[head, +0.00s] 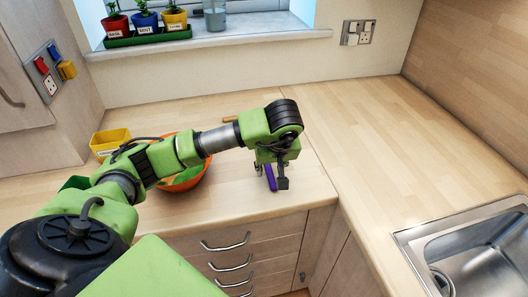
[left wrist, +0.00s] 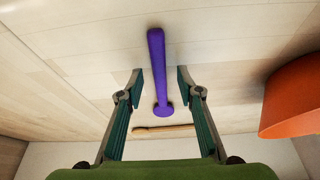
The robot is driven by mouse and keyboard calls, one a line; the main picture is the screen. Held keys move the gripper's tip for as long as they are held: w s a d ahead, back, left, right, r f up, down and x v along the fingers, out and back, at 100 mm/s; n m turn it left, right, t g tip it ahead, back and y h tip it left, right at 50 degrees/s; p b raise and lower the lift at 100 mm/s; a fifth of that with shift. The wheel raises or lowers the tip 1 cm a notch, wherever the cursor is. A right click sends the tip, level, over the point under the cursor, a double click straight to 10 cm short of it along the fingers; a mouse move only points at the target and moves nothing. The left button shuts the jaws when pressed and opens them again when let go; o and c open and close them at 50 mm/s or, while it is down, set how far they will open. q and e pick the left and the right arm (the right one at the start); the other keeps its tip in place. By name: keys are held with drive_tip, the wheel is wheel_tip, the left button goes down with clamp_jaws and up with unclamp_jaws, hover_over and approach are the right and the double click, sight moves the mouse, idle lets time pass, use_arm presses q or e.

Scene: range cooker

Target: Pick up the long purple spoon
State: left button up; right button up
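The long purple spoon (head: 270,176) lies on the wooden counter near its front edge, below my left gripper (head: 272,178). In the left wrist view the purple spoon (left wrist: 158,70) runs lengthwise between the two fingertips of my left gripper (left wrist: 158,78). The fingers are apart, with a gap on each side of the spoon, and do not touch it. In the head view the gripper hides part of the spoon. My right gripper is in neither view.
An orange bowl (head: 193,181) stands left of the gripper, partly behind my arm; it also shows in the left wrist view (left wrist: 295,98). A wooden utensil (left wrist: 163,128) lies beyond the spoon. A yellow container (head: 108,143) stands further left. A sink (head: 480,250) is at right. The right counter is clear.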

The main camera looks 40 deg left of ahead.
use_arm(q)
drive_tip(key=shift+w+a+f, duration=0.1)
drive_tip(key=shift+w+f, duration=0.1)
drive_tip(key=shift+f, duration=0.25)
clamp_jaws()
drive_tip(key=shift+r, duration=0.1)
